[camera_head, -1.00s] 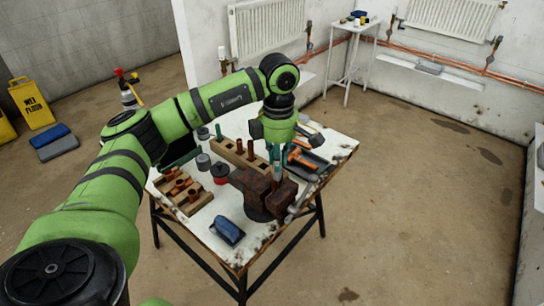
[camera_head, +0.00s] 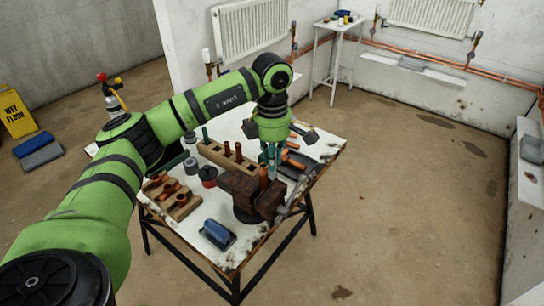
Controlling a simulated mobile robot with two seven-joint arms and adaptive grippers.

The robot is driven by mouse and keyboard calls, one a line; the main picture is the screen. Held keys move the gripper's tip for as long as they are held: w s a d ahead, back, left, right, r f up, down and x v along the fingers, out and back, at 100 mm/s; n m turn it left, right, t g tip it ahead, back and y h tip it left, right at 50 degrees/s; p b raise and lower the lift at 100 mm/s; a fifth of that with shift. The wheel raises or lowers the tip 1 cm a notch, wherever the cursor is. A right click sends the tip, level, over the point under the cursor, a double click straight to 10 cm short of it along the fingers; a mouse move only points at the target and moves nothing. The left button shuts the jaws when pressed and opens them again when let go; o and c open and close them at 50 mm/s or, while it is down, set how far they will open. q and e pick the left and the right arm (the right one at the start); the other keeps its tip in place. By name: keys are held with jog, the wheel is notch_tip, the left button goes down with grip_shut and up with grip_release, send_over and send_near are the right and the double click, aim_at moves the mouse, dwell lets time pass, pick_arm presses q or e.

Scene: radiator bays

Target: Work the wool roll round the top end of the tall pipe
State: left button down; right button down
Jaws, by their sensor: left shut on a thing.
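My left gripper (camera_head: 272,155) points down just above and to the right of the rusty brown vise (camera_head: 240,189). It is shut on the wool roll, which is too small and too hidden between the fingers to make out. A copper pipe (camera_head: 263,178) stands upright in the vise jaws, its top end close beside the fingertips. I cannot tell whether they touch. Other short upright pipes (camera_head: 239,150) stand in a wooden block behind the vise. My right gripper is not in view.
The worktable (camera_head: 205,256) also holds a wooden block with copper fittings (camera_head: 181,204), a blue brush-like item (camera_head: 218,233), dark tins (camera_head: 208,175) and a dark tray with orange-handled tools (camera_head: 292,162). The floor to the right is clear.

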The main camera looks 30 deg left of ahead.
pick_arm(q)
jog(key=shift+r+p, duration=2.8)
jog(key=shift+r, duration=1.45)
